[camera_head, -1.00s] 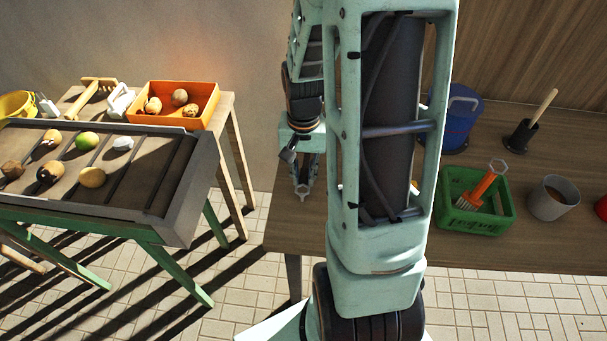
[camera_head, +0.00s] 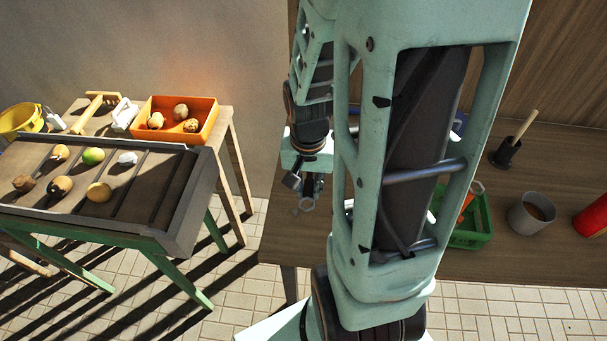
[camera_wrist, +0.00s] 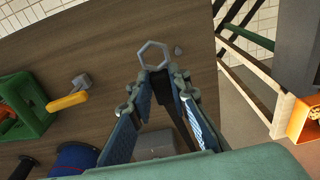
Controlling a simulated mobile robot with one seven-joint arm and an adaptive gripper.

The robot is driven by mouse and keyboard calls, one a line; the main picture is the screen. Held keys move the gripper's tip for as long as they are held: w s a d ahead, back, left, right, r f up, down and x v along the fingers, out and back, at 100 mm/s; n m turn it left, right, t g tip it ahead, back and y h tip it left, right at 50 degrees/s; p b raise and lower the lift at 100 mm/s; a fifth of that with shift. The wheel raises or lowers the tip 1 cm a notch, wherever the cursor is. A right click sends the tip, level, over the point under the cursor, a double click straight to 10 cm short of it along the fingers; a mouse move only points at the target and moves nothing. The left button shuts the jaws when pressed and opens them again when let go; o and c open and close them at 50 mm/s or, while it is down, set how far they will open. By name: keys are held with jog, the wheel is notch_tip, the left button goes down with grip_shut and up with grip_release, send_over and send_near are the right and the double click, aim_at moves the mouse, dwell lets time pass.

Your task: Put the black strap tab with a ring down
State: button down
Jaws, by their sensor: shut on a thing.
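The black strap tab has a pale hexagonal ring (camera_wrist: 154,52), which shows at my fingertips in the wrist view. Its dark strap (camera_wrist: 160,82) runs back between the fingers. My gripper (camera_wrist: 158,77) is shut on it, pointing at the wooden table. In the head view my gripper (camera_head: 308,187) is small, beyond my arm, near the table's left end, with the ring (camera_head: 306,205) below it. The ring looks above the tabletop (camera_head: 300,240); I cannot tell whether it touches. My fingers hide part of the strap.
A green crate (camera_wrist: 38,118), a yellow-handled tool (camera_wrist: 68,101) and a blue bucket (camera_wrist: 75,160) stand left in the wrist view. A grey mug (camera_head: 531,214) stands right. The orange box (camera_head: 205,135) is on another table.

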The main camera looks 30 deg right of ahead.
jog(key=w+d+f+b, duration=0.1)
jog(key=w+f+b, duration=0.1)
jog(key=w+f, duration=0.1)
jog(key=w+d+f+b, duration=0.1)
jog(key=w+f+b, duration=0.1)
jog(key=w, duration=0.3)
jog(key=w+d+f+b, duration=0.2)
jog(key=w+f, duration=0.1)
jog(key=w, duration=0.1)
jog(key=shift+f, duration=0.35)
jog(key=shift+w+d+f, duration=0.15)
jog(key=shift+w+f, duration=0.05)
jog(key=shift+f, duration=0.05)
jog(key=shift+w+f+b, duration=0.15)
jog(key=shift+f+b, duration=1.05)
jog(key=shift+f, duration=0.45)
jog(key=shift+f, duration=0.2)
jog(key=c, duration=1.8)
grip_release()
jog(key=shift+r, duration=0.15)
jog(key=r, duration=0.8)
jog(key=s+r, duration=0.1)
jog(key=r, duration=0.3)
jog(key=shift+a+r, duration=0.1)
jog(key=shift+a, duration=0.15)
